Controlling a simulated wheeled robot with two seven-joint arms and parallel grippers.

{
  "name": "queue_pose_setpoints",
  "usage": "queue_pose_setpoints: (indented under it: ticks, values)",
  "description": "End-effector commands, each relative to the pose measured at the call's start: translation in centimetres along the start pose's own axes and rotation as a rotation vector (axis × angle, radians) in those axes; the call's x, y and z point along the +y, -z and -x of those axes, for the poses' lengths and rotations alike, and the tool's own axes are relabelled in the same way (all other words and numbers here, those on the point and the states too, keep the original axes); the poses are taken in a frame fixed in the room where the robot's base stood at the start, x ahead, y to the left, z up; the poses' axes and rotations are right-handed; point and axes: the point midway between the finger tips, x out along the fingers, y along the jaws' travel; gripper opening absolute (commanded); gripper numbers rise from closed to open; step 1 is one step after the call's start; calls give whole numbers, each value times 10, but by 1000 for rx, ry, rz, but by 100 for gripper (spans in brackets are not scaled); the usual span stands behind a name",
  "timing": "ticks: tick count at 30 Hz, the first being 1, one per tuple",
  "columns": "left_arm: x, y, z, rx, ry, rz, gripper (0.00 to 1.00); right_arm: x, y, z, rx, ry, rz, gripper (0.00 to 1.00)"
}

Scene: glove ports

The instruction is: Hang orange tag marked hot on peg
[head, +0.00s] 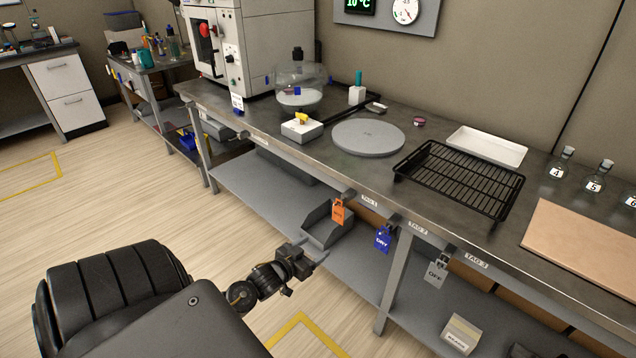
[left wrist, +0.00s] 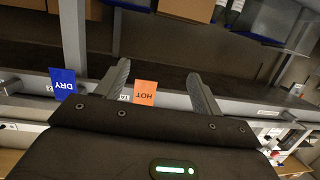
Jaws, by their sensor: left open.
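The orange tag (head: 338,212) hangs at the front edge of the bench, by a small holder left of the label TAG 1. In the left wrist view the orange tag (left wrist: 145,91) reads HOT, upside down, and shows between my fingers. My left gripper (head: 312,258) is open and empty, below and left of the tag in the head view. Its two fingers (left wrist: 160,85) stand wide apart, and the tag appears beyond them, not held. The tag's top and how it hangs are too small to tell. My right gripper is not in view.
A blue DRY tag (head: 383,240) and a grey OFF tag (head: 435,273) hang farther right along the same edge. A lower shelf (head: 265,190) and a bench leg (head: 394,283) stand behind. A black rack (head: 460,180) lies on the bench. Floor in front is free.

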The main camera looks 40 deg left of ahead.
Motion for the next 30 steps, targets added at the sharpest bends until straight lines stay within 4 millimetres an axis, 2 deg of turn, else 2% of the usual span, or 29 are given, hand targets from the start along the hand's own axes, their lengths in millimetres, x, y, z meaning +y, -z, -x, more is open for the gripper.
queue_pose_setpoints:
  ticks: [1,4,6,9,14,17,30]
  values:
    - [1,17,-4,65,-17,3,67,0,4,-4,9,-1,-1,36]
    - [4,54,-3,154,-42,12,67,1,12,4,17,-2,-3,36]
    - [5,71,-2,191,-56,16,67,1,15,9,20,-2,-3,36]
    - [7,82,0,216,-65,19,67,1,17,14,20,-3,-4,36]
    - [7,86,-2,220,-65,20,67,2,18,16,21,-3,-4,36]
    - [7,87,-10,220,-64,20,67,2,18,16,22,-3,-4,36]
    - [12,103,-82,219,-64,19,67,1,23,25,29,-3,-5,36]
